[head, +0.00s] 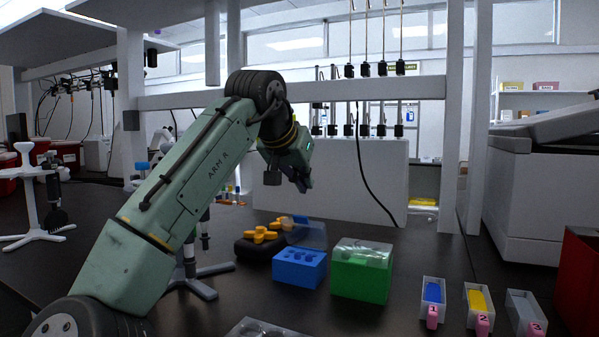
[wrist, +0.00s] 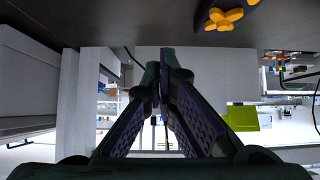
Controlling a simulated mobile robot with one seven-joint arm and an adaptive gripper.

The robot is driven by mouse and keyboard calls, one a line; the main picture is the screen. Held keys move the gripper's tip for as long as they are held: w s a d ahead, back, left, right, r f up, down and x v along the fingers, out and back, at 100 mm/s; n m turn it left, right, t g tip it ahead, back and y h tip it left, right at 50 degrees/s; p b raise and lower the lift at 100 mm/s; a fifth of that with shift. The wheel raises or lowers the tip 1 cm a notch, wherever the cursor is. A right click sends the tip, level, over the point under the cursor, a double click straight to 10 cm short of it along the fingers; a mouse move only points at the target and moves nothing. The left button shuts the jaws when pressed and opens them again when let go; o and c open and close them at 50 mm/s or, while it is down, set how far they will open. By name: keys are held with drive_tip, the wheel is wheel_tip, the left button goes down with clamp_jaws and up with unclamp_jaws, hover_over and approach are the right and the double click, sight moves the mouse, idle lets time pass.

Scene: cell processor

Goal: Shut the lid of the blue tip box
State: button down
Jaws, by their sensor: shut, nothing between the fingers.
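The blue tip box (head: 299,268) stands on the dark bench in the middle of the head view. Its clear lid (head: 307,233) is open, tilted up behind the box, and tip holes show in its top. My gripper (head: 304,186) is in the air above and behind the box, apart from the lid. In the wrist view my gripper (wrist: 161,82) has its fingertips together with nothing between them. The blue tip box cannot be made out in the wrist view.
A green tip box (head: 361,279) with a clear lid stands right of the blue one. A dark round base with orange knobs (head: 260,235) is at left; orange also shows in the wrist view (wrist: 224,19). Small trays (head: 433,291) stand at right. The front bench is partly clear.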

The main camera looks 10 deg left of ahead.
sight(305, 219)
drive_tip(key=x, duration=0.4)
drive_tip(key=shift+s+a+f, duration=0.15)
drive_tip(key=shift+s+f, duration=0.25)
drive_tip(key=shift+s, duration=0.1)
drive_tip(key=shift+s+a+f, duration=0.15)
drive_tip(key=shift+s+f, duration=0.25)
drive_tip(key=shift+s, duration=0.15)
drive_tip(key=shift+s+f, duration=0.3)
drive_tip(key=shift+s, duration=0.15)
drive_tip(key=shift+f+b, duration=0.1)
drive_tip(key=shift+b, duration=0.2)
